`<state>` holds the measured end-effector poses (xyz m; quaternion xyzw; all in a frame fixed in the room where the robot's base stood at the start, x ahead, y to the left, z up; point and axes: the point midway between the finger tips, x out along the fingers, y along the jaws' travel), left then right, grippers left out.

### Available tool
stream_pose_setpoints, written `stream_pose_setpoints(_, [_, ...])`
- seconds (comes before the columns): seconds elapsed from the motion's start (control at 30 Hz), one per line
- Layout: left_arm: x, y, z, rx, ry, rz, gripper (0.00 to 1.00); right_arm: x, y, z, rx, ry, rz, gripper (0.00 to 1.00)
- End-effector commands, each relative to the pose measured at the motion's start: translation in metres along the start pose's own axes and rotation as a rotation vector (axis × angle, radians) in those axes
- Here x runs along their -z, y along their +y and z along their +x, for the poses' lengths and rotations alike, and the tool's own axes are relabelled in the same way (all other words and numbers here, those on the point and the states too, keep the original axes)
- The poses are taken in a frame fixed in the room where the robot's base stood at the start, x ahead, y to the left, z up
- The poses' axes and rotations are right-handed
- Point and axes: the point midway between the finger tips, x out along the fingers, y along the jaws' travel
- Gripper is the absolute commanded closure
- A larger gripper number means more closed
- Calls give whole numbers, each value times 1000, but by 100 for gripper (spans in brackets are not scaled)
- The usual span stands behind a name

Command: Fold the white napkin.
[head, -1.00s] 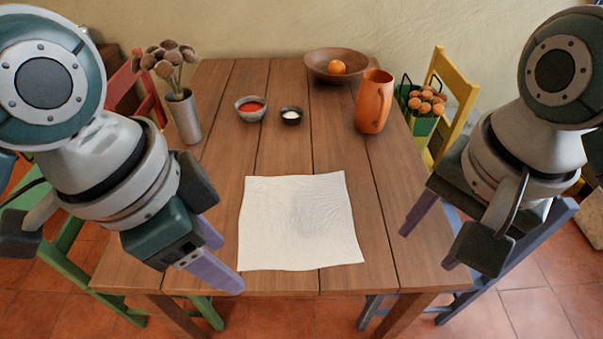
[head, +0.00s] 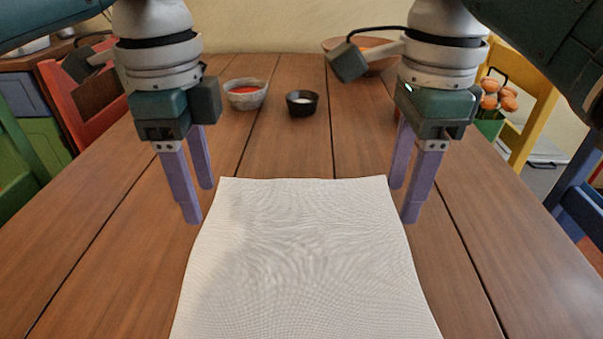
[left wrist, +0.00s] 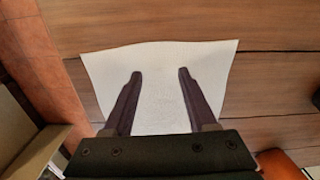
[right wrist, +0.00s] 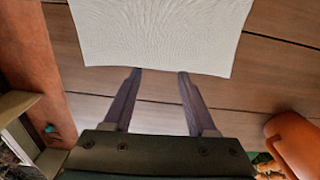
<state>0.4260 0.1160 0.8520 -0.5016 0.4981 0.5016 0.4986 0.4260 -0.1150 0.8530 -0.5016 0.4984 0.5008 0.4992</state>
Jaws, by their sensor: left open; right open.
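The white napkin (head: 305,265) lies flat and unfolded on the wooden table, with slightly wavy edges; its near edge is cut off in the head view. My left gripper (head: 200,205) is open and empty, pointing down by the napkin's far left corner. In the left wrist view the napkin (left wrist: 160,95) spreads beneath its fingers. My right gripper (head: 403,205) is open and empty, pointing down by the far right corner. In the right wrist view its fingertips reach just to the edge of the napkin (right wrist: 160,35). Neither gripper visibly touches the cloth.
A bowl of red sauce (head: 246,94) and a small dark bowl (head: 301,103) stand beyond the napkin. A brown bowl (head: 378,62) is partly behind my right arm. An orange jug (right wrist: 295,145) shows in the right wrist view. Bare table lies on both sides of the napkin.

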Motion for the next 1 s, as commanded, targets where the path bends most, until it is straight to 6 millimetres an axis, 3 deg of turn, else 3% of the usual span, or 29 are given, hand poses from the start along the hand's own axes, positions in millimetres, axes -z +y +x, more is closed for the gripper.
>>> stream_pose_setpoints(0.23, [0, 2, 42, -5, -2, -1, 43, 1, 2, 42, -6, 1, -2, 43])
stream_pose_setpoints(0.4, [0, 1, 60, -3, 0, -2, 43, 0, 1, 60, -3, 0, -2, 43])
stream_pose_setpoints(1.0, [0, 1, 72, 0, 0, -2, 44, 0, 1, 72, 0, 0, -3, 44])
